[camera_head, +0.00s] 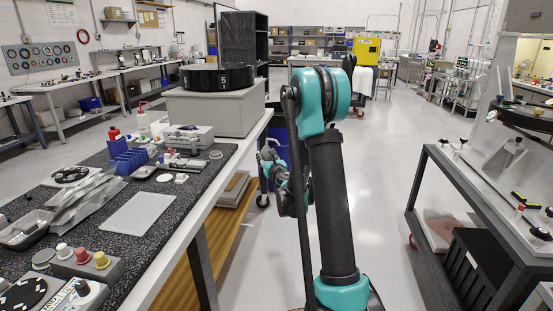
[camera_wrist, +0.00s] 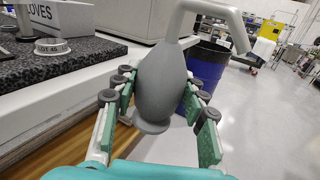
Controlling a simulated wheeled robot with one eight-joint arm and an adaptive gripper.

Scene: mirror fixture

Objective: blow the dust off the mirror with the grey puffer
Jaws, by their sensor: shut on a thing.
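The grey puffer (camera_wrist: 163,85) is a bulb with a bent nozzle at its top. It stands upright in the wrist view, and the nozzle bends over to the right. My gripper (camera_wrist: 160,78) is shut on the bulb, with green-padded fingers on both sides of it. In the head view the gripper end is partly hidden behind my arm, and the puffer is not clear there. I cannot make out the mirror for certain; a dark round disc (camera_head: 527,119) shows on the right bench, cut by the picture's edge.
The left bench (camera_head: 222,192) holds a dark speckled mat, a blue rack (camera_head: 126,158), trays and a grey box (camera_head: 215,108) bearing a black round piece marked 5. A blue bin (camera_wrist: 208,66) stands beyond the puffer. Open floor lies between the benches.

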